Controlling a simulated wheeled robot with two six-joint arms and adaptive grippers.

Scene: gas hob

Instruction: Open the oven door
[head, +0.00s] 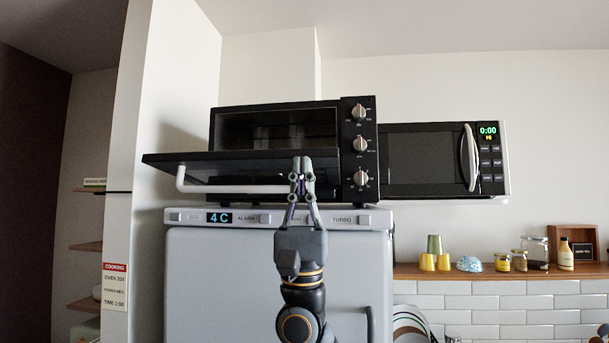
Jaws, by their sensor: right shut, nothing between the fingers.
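The black toaster oven (357,185) stands on top of a grey fridge, with three knobs on its right side. Its door (165,160) is tipped down and forward, close to level, and the dark cavity (275,130) shows above it. The white bar handle (225,188) runs along the door's front edge. My right gripper (302,168) points up at the right end of the handle, fingers together with nothing between them. It overlaps the handle's end and the door; I cannot tell whether it touches them. My left gripper is not in view.
The grey fridge (200,270) with a display strip is under the oven. A microwave (430,160) stands close on the oven's right. A wooden shelf (450,270) with cups and jars is at the lower right. A white wall panel (165,80) rises on the left.

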